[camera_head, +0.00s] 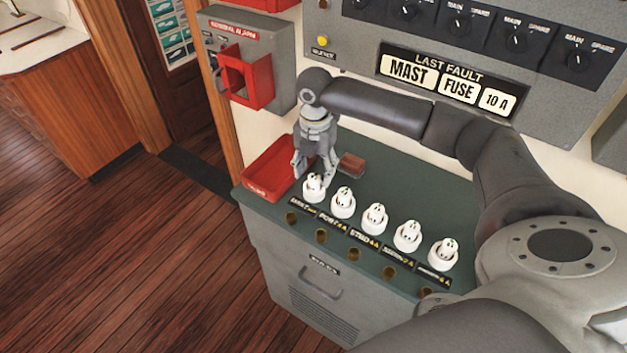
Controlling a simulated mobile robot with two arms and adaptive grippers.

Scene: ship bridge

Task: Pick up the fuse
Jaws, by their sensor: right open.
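Several white fuses stand upright in a row on the green top of a grey cabinet (390,277), each with a small label in front. The leftmost white fuse (313,187) is at the left end of the row. My right gripper (315,173) points down, open, just above and behind this leftmost fuse. I cannot tell whether its fingers touch it. The sign above (449,84) reads "LAST FAULT MAST FUSE 10 A". My left gripper is not in view.
A red tray (262,181) lies on the cabinet's left end. A small reddish-brown block (351,166) is right of my gripper. A panel with several knobs (515,42) hangs above. A grey box with a red frame (246,80) is on the wall. Wooden floor is clear at left.

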